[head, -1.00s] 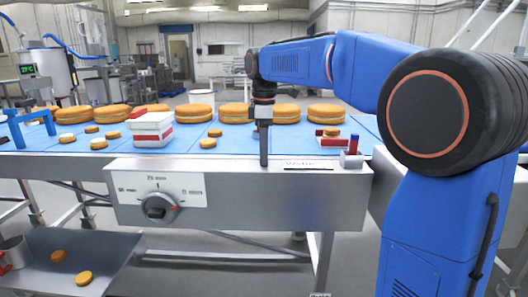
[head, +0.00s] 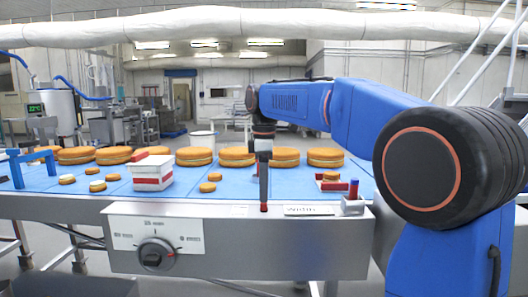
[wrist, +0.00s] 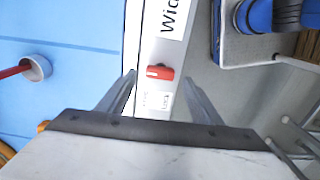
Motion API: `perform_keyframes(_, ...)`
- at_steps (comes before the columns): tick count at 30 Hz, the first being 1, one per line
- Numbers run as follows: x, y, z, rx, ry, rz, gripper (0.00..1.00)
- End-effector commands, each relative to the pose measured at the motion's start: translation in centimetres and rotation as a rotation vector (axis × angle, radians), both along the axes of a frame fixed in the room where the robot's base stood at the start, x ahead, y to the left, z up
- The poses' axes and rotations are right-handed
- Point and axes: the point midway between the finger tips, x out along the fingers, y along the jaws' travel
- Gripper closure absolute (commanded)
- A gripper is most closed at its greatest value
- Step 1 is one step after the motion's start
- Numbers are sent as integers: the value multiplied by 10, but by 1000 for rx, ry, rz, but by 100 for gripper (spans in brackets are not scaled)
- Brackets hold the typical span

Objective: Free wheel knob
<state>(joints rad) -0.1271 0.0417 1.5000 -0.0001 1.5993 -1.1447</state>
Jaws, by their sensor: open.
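My gripper (head: 264,205) points down at the panel's top edge, right of the knob. In the wrist view my gripper (wrist: 159,76) is open. A small red catch (wrist: 160,72) on the pale rail (wrist: 148,50) shows between its fingertips, with gaps on both sides. Small labels lie just below the catch, too small to read surely. The round knob is not in the wrist view.
A "Width" label (head: 309,210) lies beside my gripper, and a grey block with red and blue pegs (head: 352,205) stands to its right. A white and red box (head: 152,172) and several orange-topped rounds (head: 237,157) are on the blue belt (head: 110,188).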

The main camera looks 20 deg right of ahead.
Motion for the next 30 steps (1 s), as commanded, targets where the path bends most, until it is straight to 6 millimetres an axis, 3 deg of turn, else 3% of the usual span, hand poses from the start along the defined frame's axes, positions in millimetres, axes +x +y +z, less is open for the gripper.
perform_keyframes(12,1,0,85,0,-2,0,41)
perform_keyframes(18,1,0,118,0,-2,0,41)
perform_keyframes(24,0,0,136,0,-1,0,41)
perform_keyframes(30,0,0,140,0,0,0,41)
